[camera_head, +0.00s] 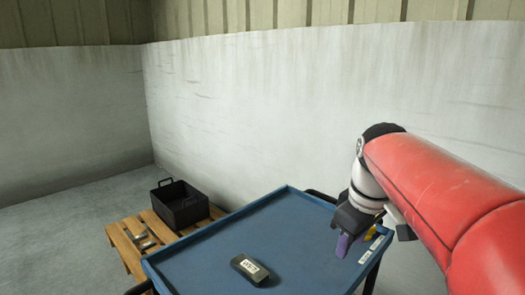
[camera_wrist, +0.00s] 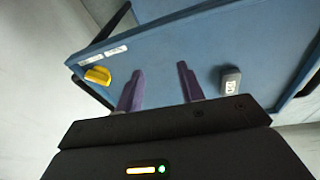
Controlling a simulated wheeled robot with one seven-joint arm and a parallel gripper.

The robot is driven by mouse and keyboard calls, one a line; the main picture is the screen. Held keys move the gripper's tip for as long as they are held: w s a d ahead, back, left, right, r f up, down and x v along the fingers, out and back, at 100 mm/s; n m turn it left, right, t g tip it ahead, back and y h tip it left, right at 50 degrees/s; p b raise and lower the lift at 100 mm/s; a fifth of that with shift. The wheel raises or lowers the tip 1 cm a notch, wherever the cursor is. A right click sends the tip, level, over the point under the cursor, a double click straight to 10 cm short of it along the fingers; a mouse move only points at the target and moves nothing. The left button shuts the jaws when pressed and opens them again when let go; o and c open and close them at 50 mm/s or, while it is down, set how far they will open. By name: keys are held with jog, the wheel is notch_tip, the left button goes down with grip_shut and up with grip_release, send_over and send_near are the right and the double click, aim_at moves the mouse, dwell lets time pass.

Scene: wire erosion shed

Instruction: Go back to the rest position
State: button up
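My gripper (camera_head: 345,244) is over the right side of the blue cart top (camera_head: 258,222) in the head view. In the wrist view my gripper (camera_wrist: 160,72) shows two purple fingers spread apart with nothing between them, only the blue surface beyond. The arm comes in from the right. The head view shows the near finger clearly; the other is mostly hidden.
A dark device with a white label (camera_head: 249,269) lies on the cart, also in the wrist view (camera_wrist: 231,81). A yellow item (camera_wrist: 97,76) lies near the cart's labelled edge. A black crate (camera_head: 180,207) stands on a wooden pallet (camera_head: 127,250). A pale wall is behind.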

jog(key=s+a+f+m+t, duration=0.1)
jog(key=s+f+m+t, duration=0.2)
jog(key=s+f+m, duration=0.4)
jog(key=s+f, duration=0.2)
jog(key=s, duration=0.5)
jog(key=shift+s+a+f+m, duration=0.15)
jog(key=shift+a+f+m, duration=0.1)
jog(key=shift+a+m, duration=0.05)
